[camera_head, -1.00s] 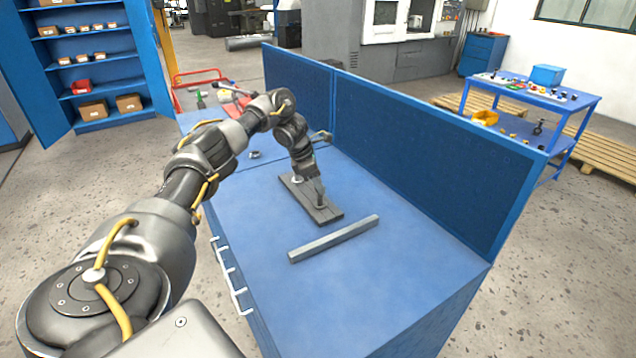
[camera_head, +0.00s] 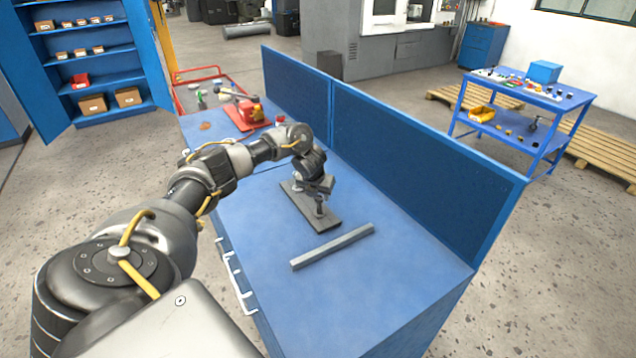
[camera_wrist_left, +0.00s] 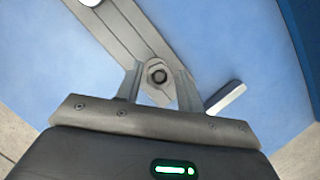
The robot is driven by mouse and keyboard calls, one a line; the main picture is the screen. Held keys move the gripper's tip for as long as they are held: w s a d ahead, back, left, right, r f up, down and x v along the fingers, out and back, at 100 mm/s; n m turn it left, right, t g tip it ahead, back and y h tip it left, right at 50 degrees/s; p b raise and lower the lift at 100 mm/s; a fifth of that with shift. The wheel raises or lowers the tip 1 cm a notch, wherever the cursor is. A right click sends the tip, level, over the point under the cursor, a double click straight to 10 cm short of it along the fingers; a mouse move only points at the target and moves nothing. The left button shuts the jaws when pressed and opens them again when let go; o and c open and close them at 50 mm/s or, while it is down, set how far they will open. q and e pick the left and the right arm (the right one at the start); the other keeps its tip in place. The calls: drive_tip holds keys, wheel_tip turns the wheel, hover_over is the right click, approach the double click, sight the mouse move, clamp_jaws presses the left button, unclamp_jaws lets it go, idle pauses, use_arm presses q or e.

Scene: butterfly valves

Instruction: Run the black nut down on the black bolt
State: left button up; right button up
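A dark flat plate (camera_head: 325,222) lies on the blue bench and also shows in the left wrist view (camera_wrist_left: 118,32). A black bolt (camera_head: 320,206) stands upright near its front end. In the left wrist view a black hex nut (camera_wrist_left: 158,73) is seen end-on around the bolt; its height on the bolt cannot be told. My left gripper (camera_head: 322,186) is over that end of the plate. In the left wrist view, its open fingers (camera_wrist_left: 160,78) stand on either side of the nut, with gaps visible. My right gripper is out of view.
A grey bar (camera_head: 333,247) lies on the bench in front of the plate. A blue panel (camera_head: 400,150) bounds the bench's far right side. A red device (camera_head: 246,115) stands at the bench's far end. The front of the bench top is clear.

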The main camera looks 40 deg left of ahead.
use_arm(q)
drive_tip(key=n+p, duration=0.2)
drive_tip(key=n+y+p, duration=0.1)
drive_tip(key=n, duration=0.1)
drive_tip(key=r+n+g+p, duration=0.1)
drive_tip(key=n+p, duration=0.1)
drive_tip(key=shift+d+y+p, duration=0.3)
drive_tip(key=shift+y, duration=0.1)
drive_tip(key=shift+w+f+n+g+b, duration=0.15)
drive_tip(key=shift+f+n+g+b, duration=0.4)
drive_tip(key=shift+n, duration=0.45)
drive_tip(key=n, duration=0.2)
drive_tip(key=n+g+y, duration=0.1)
drive_tip(key=n, duration=0.1)
drive_tip(key=shift+d+g, duration=0.1)
drive_tip(key=shift+g, duration=0.15)
drive_tip(key=shift+c, duration=0.5)
